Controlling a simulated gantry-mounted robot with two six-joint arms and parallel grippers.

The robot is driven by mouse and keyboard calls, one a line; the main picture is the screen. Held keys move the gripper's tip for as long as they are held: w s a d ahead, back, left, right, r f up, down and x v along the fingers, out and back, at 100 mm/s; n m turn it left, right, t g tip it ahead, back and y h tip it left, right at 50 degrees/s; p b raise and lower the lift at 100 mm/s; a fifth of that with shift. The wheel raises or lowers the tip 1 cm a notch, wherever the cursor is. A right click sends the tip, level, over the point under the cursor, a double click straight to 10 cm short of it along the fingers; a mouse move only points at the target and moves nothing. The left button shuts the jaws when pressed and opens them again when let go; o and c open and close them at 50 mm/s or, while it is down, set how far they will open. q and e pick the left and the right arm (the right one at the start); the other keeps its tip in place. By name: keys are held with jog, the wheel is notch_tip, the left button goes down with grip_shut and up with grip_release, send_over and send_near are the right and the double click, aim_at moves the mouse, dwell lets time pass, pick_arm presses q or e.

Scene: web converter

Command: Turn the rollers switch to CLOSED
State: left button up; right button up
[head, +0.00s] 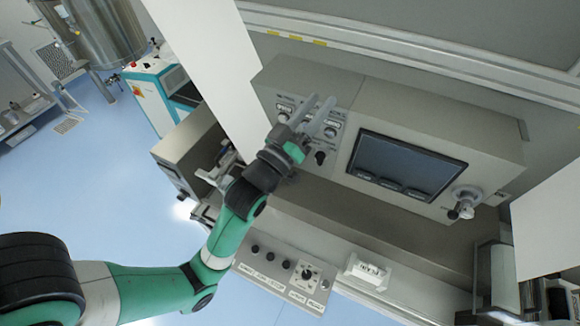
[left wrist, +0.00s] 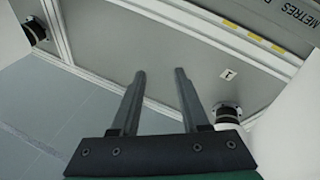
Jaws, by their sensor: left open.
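My left gripper (head: 320,104) is open and empty, its two fingers in front of the left part of the grey control console (head: 375,100). In the left wrist view the open fingers (left wrist: 159,74) point toward a grey panel, with nothing between them. I cannot read which control is the rollers switch. The console has a black knob (head: 320,157) just below the fingers and small gauges partly hidden behind them. The lower sloped panel has a larger rotary switch (head: 307,273) on a white plate, clear of the gripper. My right gripper is not in view.
A dark screen (head: 405,166) and a metal handle (head: 465,201) are on the console's right. The lower panel also has several black knobs (head: 270,256). A white box (head: 368,270) sits beside it. The left wrist view shows a black round fitting (left wrist: 228,112) beside the right finger.

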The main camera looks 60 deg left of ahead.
pick_arm(q)
jog(key=s+a+f+n+g+y+b, duration=0.1)
jog(key=s+a+f+g+b, duration=0.15)
jog(key=f, duration=0.65)
jog(key=s+a+f+n+g+b, duration=0.15)
jog(key=s+f, duration=0.25)
jog(key=f, duration=0.5)
jog(key=s+a+f+n+g+y+b, duration=0.15)
jog(key=s+f, duration=0.25)
jog(key=f, duration=0.5)
jog(key=p+x, duration=0.1)
jog(key=x, duration=1.1)
jog(key=shift+w+f+h, duration=0.15)
jog(key=shift+w+h, duration=0.2)
jog(key=shift+h, duration=0.1)
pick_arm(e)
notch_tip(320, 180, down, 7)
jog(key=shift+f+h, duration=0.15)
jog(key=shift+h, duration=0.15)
pick_arm(q)
jog(key=shift+a, duration=0.1)
jog(key=shift+c, duration=0.2)
grip_shut()
